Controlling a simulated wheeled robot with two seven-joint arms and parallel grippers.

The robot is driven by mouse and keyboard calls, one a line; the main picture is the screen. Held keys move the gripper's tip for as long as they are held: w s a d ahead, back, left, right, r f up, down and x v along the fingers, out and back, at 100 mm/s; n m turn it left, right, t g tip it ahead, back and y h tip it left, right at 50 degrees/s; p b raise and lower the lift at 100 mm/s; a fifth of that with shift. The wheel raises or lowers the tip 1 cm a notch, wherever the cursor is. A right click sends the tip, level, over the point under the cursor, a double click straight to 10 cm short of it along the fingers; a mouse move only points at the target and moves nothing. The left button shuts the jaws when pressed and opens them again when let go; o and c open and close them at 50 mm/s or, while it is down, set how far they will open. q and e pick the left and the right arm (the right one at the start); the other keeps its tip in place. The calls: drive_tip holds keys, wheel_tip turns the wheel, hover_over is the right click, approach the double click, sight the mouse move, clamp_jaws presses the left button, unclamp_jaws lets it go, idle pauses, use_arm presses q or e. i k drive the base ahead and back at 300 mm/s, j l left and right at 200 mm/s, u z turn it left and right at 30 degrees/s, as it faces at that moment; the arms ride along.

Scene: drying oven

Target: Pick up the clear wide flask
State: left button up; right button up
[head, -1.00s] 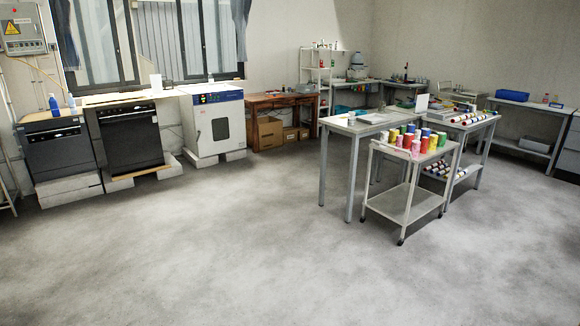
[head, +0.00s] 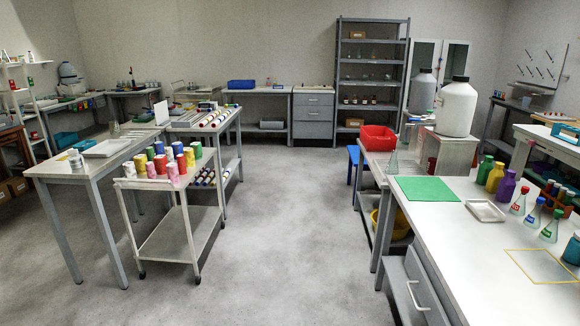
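A clear, cone-shaped glass flask (head: 393,163) stands upright on the right-hand bench, just behind the left end of a green mat (head: 428,188). Another clear, narrow-necked glass shape (head: 115,129) stands at the back of the left table, small and faint. I cannot tell for certain which clear vessel is the wide flask. Neither of my grippers is in view.
A white cart (head: 165,240) with several coloured bottles stands left of centre, against the grey-legged table (head: 95,170). A red bin (head: 377,139) sits behind. Clear floor (head: 290,250) lies between.

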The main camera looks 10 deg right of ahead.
sight(393, 169)
drive_tip(key=i+z, duration=0.35)
drive_tip(key=i, duration=1.55)
drive_tip(key=i+z, duration=0.3)
drive_tip(key=i, duration=0.15)
drive_tip(key=i+z, duration=0.3)
drive_tip(key=i, duration=0.15)
drive_tip(key=i+j+z, duration=0.1)
drive_tip(key=i+z, duration=0.2)
drive_tip(key=i, duration=0.15)
drive_tip(key=i+j+z, duration=0.25)
drive_tip(key=i, duration=0.15)
drive_tip(key=i+z, duration=0.25)
drive_tip(key=i+j+z, duration=0.1)
drive_tip(key=i+z, duration=0.2)
